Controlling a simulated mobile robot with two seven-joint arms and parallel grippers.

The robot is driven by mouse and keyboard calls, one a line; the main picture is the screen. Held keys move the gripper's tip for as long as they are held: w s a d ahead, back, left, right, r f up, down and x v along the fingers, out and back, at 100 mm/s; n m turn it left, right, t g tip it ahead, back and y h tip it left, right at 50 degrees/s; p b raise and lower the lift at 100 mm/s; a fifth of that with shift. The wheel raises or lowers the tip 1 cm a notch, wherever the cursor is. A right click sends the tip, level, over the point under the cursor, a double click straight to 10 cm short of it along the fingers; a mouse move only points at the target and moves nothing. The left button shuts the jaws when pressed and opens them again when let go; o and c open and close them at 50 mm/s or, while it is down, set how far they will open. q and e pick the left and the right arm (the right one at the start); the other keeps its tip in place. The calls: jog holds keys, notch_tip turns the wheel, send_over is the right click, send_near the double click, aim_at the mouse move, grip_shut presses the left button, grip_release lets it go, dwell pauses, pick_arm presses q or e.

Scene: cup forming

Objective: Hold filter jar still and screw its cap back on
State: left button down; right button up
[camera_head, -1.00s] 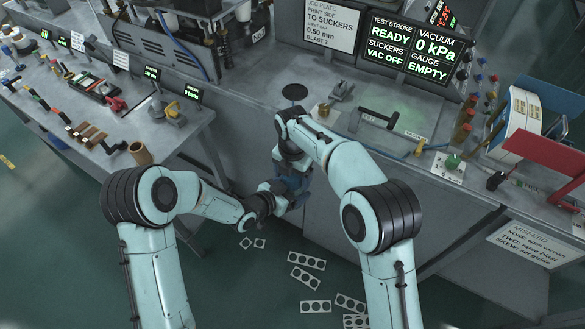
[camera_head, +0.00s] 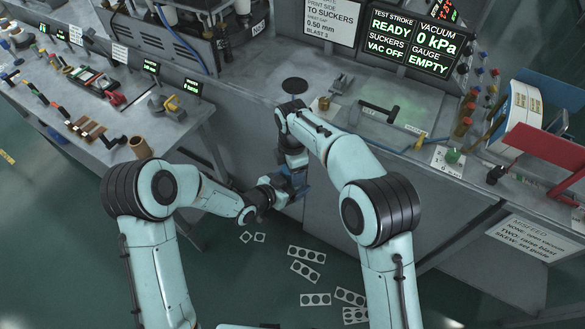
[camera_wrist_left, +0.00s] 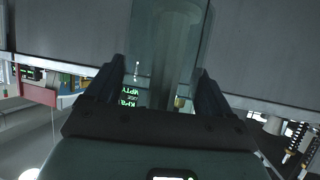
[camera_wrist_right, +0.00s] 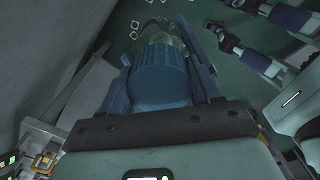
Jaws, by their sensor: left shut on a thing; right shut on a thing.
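The filter jar (camera_wrist_left: 168,40) is a clear, see-through cylinder in the left wrist view. My left gripper (camera_wrist_left: 162,72) is shut on it, one finger on each side. The blue ribbed cap (camera_wrist_right: 160,75) is in the right wrist view, and my right gripper (camera_wrist_right: 155,52) is shut on it. The clear jar shows just beyond the cap, in line with it. I cannot tell how far the cap is threaded. In the head view both grippers meet in front of the bench, my left (camera_head: 284,188) below my right (camera_head: 295,168); the jar is mostly hidden there.
The machine bench (camera_head: 400,180) with its displays stands close behind the grippers. A side table (camera_head: 110,150) with tools and a brown cup (camera_head: 139,147) is at the left. Punched strips (camera_head: 306,254) lie on the floor below. A red panel (camera_head: 545,155) juts out at the right.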

jog(key=shift+m, duration=1.1)
jog(key=o, duration=1.2)
jog(key=shift+r, duration=0.1)
jog(key=shift+r, duration=2.2)
jog(key=shift+c, duration=0.6)
